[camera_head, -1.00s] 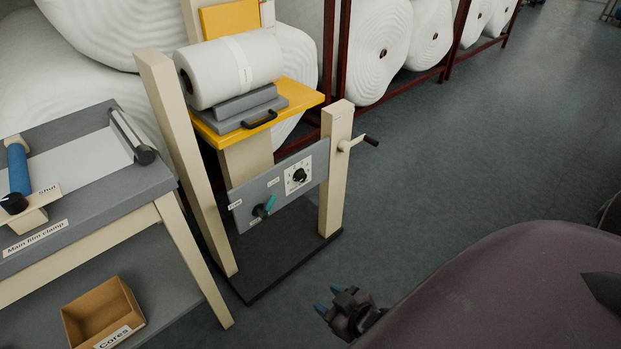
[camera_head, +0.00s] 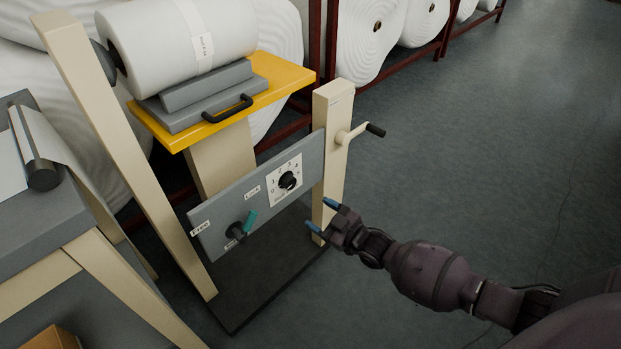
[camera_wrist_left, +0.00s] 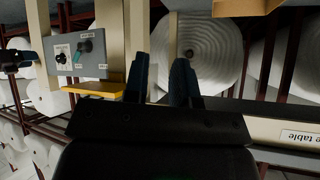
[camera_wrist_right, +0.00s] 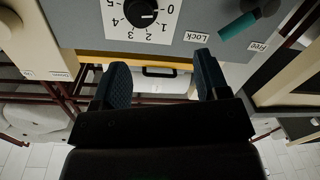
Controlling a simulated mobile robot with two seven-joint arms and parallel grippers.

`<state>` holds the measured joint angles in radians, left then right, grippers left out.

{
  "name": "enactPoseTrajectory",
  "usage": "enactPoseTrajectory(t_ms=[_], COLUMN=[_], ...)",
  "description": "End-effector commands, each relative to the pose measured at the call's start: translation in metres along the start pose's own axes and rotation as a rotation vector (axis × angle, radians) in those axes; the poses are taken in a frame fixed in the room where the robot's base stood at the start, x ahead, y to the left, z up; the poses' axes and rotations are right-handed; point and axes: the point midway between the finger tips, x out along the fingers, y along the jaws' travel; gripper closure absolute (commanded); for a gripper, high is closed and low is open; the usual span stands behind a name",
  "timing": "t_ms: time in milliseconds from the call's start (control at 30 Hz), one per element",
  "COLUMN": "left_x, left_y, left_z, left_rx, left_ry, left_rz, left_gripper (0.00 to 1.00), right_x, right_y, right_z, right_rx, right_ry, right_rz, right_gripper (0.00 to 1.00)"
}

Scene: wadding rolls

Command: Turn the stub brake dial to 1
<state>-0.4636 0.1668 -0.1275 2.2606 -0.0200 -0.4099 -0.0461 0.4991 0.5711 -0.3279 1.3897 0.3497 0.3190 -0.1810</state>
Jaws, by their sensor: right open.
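The stub brake dial (camera_head: 289,180) is a black knob on a white scale plate on the grey panel (camera_head: 215,200). In the right wrist view the dial (camera_wrist_right: 140,13) appears upside down at the top, numbered 0 to 5; its light mark seems to face the 0 side. My right gripper (camera_head: 322,215) is open and empty, in front of the panel, right of and below the dial, apart from it. Its fingers (camera_wrist_right: 162,75) show blue-black in its wrist view. My left gripper (camera_wrist_left: 159,75) shows only in its own wrist view, fingers apart and empty.
A teal lever (camera_head: 250,222) sits left of and below the dial, between Free and Lock labels. A crank handle (camera_head: 362,132) sticks out from the right post (camera_head: 331,150). A yellow shelf (camera_head: 290,75) with a white roll (camera_head: 165,45) is above. The floor at right is clear.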

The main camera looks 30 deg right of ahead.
Motion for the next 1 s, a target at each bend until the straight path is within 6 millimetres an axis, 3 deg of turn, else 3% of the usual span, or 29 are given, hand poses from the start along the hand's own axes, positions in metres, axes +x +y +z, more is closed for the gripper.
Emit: enactPoseTrajectory(t_ms=[33,367,633,1000], left_x=[0.003,0.003,0.005,0.011], left_y=[0.002,0.002,0.004,0.007], left_z=[0.004,0.005,0.013,0.004], left_rx=[0.002,0.013,0.036,0.062], left_ry=[-0.006,-0.008,-0.018,0.013], left_rz=[0.004,0.006,0.011,0.016], left_gripper=[0.75,0.75,0.75,0.75], right_x=[0.006,0.031,0.072,0.119], right_y=[0.002,0.014,0.012,0.013], right_z=[0.008,0.004,0.005,0.002], right_rx=[-0.007,-0.026,-0.023,-0.024], right_ry=[0.006,0.039,0.036,0.036], right_rz=[-0.002,0.006,0.005,0.005], right_gripper=[0.32,0.32,0.32,0.32])
